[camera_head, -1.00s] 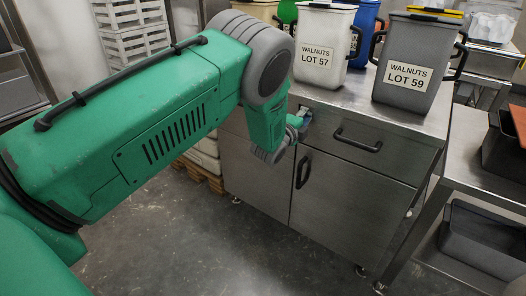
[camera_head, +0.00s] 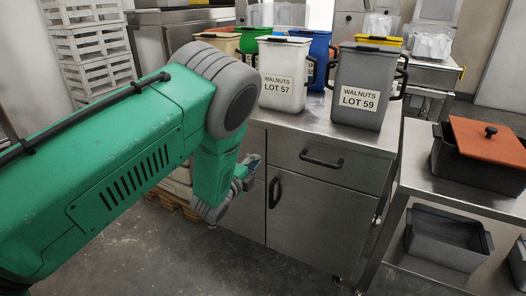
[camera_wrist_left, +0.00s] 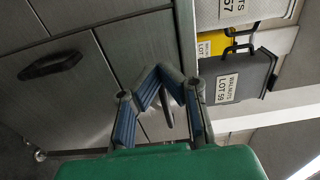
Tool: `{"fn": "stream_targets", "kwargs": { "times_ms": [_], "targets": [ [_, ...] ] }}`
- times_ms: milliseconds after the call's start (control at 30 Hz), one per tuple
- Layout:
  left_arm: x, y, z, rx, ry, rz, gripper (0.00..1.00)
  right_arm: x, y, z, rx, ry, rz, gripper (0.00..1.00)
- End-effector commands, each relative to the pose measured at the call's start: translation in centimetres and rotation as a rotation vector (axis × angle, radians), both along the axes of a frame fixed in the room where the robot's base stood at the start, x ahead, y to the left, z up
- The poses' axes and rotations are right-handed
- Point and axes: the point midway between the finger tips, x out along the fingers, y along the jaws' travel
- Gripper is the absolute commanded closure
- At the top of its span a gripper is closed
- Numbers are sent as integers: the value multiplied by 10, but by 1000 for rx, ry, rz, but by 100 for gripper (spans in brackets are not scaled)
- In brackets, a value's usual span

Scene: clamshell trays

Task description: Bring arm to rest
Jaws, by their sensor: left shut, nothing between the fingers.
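My left arm (camera_head: 110,175) is green with grey joints and reaches in from the left in the head view. Its gripper (camera_head: 248,168) is small there, in front of the steel cabinet (camera_head: 300,215), below the counter edge and left of the drawer handle (camera_head: 321,158). In the left wrist view the gripper (camera_wrist_left: 165,72) has its blue-grey fingers angled together with the tips meeting. It holds nothing. A steel front shows behind the fingers; I cannot tell whether they touch it. My right arm is not in view.
On the counter stand a white WALNUTS LOT 57 bin (camera_head: 283,92), a grey LOT 59 bin (camera_head: 362,105) and other coloured bins. A steel side table (camera_head: 425,185) at right holds a dark tub with an orange lid (camera_head: 488,140). Open floor lies in front.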

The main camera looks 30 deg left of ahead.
Motion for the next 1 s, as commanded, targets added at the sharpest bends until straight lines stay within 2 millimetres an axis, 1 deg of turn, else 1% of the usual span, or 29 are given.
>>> {"fn": "stream_targets", "kwargs": {
  "times_ms": [233, 300, 367, 467, 500, 567, 600, 667, 700, 767, 800, 900, 1000],
  "targets": [
    [-7, 1, -3, -12, 13, 4, 100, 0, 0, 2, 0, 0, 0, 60],
    [-17, 3, -12, -59, 65, 22, 100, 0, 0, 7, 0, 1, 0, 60],
    [-33, 6, -27, -136, 148, 53, 100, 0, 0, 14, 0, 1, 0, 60],
    [-80, 9, -63, -334, 350, 151, 100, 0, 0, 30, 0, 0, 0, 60],
    [-105, 8, -77, -427, 442, 204, 100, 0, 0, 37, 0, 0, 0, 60],
    [-147, 5, -97, -563, 578, 301, 100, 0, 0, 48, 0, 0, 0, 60],
    [-176, 2, -107, -647, 663, 370, 100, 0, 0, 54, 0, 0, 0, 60],
    [-221, -4, -119, -765, 783, 482, 100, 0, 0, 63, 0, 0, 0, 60],
    [-251, -9, -124, -835, 855, 558, 100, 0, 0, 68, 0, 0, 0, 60],
    [-295, -17, -127, -930, 953, 679, 100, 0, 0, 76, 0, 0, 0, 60],
    [-322, -22, -127, -981, 1010, 757, 100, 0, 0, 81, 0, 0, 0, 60],
    [-379, -34, -122, -1076, 1120, 933, 100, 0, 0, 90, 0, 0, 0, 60],
    [-419, -42, -114, -1131, 1186, 1066, 100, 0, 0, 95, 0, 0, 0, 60]
  ]
}}
